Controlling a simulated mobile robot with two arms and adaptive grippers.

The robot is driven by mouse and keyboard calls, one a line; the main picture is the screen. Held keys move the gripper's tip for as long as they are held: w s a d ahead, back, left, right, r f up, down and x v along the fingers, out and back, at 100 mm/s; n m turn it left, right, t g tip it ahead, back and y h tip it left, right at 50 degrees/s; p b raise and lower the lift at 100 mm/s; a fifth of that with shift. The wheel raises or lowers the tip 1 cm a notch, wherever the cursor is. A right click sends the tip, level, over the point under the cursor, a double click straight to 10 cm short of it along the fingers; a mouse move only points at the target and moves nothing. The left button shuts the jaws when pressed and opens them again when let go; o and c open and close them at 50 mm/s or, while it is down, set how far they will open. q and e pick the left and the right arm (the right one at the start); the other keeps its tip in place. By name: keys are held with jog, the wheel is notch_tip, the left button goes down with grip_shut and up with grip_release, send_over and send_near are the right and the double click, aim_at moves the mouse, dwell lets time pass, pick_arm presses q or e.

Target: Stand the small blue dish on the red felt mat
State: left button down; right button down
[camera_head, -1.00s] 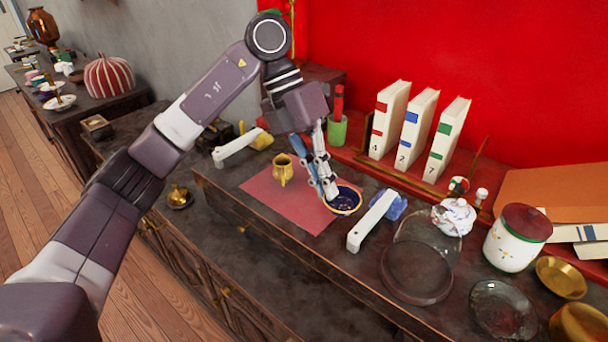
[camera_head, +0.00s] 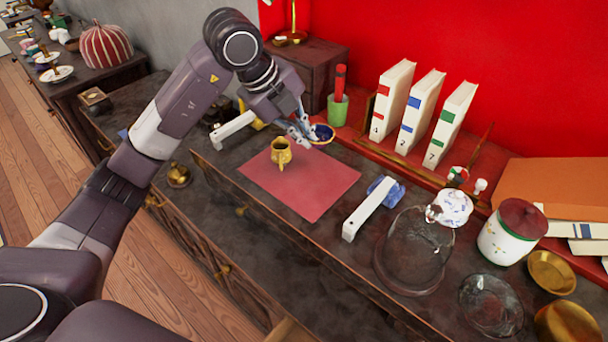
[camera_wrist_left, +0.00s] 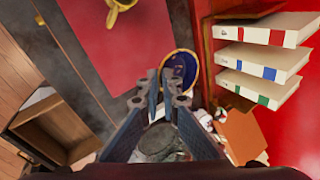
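The small blue dish (camera_head: 323,134), with a yellowish rim, is at my left gripper's fingertips, beyond the far edge of the red felt mat (camera_head: 310,188). My left gripper (camera_head: 306,136) appears shut on the dish's near-left rim; the exact contact is hard to see. In the left wrist view the dish (camera_wrist_left: 190,67) looks tilted beside the fingertips (camera_wrist_left: 164,88). Its height above the tabletop cannot be told. The mat also shows in the left wrist view (camera_wrist_left: 105,45). My right gripper is not in view.
A small golden jug (camera_head: 281,152) stands on the mat's far-left part. A green cup (camera_head: 337,111) stands close behind the dish. White bars (camera_head: 368,208) (camera_head: 232,130) lie either side of the mat. A glass dome (camera_head: 413,250) stands right. The mat's near part is clear.

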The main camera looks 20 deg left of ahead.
pick_arm(q)
notch_tip(320, 180, down, 13)
jog(key=shift+f+p, duration=0.1)
jog(key=shift+p, duration=0.35)
jog(key=c, duration=2.2)
grip_release()
jog(key=shift+o, duration=0.2)
jog(key=b+v, duration=0.1)
jog(key=v, duration=1.1)
jog(key=shift+c, duration=0.2)
